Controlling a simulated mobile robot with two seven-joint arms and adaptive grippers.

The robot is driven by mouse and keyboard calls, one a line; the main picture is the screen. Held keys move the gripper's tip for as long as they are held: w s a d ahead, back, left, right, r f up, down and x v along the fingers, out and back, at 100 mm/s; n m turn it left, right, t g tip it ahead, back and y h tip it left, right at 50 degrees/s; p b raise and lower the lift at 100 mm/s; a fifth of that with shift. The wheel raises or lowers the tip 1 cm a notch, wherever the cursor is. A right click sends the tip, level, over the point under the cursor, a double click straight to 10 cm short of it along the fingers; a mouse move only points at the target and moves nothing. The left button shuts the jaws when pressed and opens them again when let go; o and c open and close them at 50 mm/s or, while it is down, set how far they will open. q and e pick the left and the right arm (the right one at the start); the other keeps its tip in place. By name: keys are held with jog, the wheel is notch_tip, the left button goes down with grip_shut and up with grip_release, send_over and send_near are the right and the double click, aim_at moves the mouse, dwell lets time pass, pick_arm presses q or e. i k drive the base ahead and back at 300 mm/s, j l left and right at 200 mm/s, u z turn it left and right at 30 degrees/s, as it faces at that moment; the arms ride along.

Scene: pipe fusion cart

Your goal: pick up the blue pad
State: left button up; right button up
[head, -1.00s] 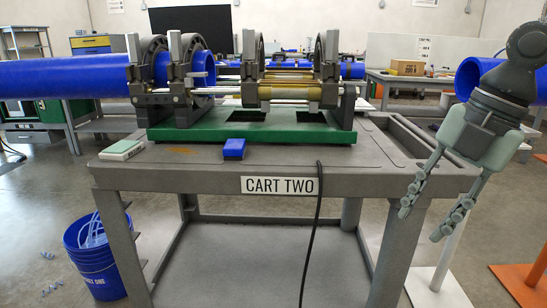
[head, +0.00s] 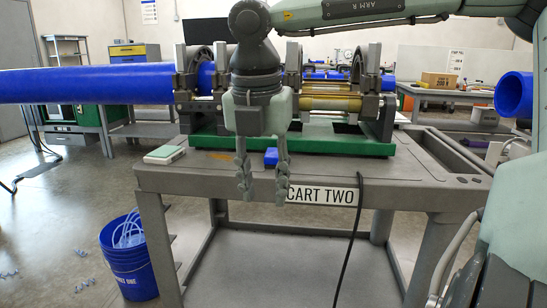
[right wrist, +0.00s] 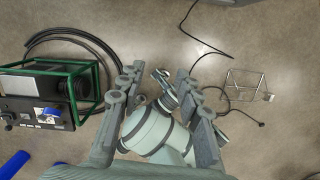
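The blue pad (head: 271,157) is a small blue block on the cart's grey top, close to the front edge and above the CART TWO label. My right gripper (head: 263,194) hangs fingers down before it in the head view, and its right finger partly overlaps the pad. The gripper appears nearer the camera than the pad and does not hold it. Its two fingers stand apart with nothing between them; they also show apart in the right wrist view (right wrist: 161,105). The pad does not show there. My left gripper is not in view.
The cart (head: 400,172) carries a green-based fusion machine (head: 340,146) behind the pad and a pale green-white box (head: 165,154) to its left. A long blue pipe (head: 90,85) runs left. A black cable (head: 347,240) hangs over the front edge. A blue bucket (head: 128,262) stands on the floor.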

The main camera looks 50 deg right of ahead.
aim_at(271, 158)
jog(key=i+l+u, duration=0.1)
jog(key=l, duration=0.2)
jog(key=i+l+u, duration=0.1)
jog(key=l, duration=0.2)
jog(key=i+l+u, duration=0.1)
jog(key=l, duration=0.25)
jog(key=i+l, duration=0.1)
jog(key=l, duration=0.65)
jog(key=i, duration=0.05)
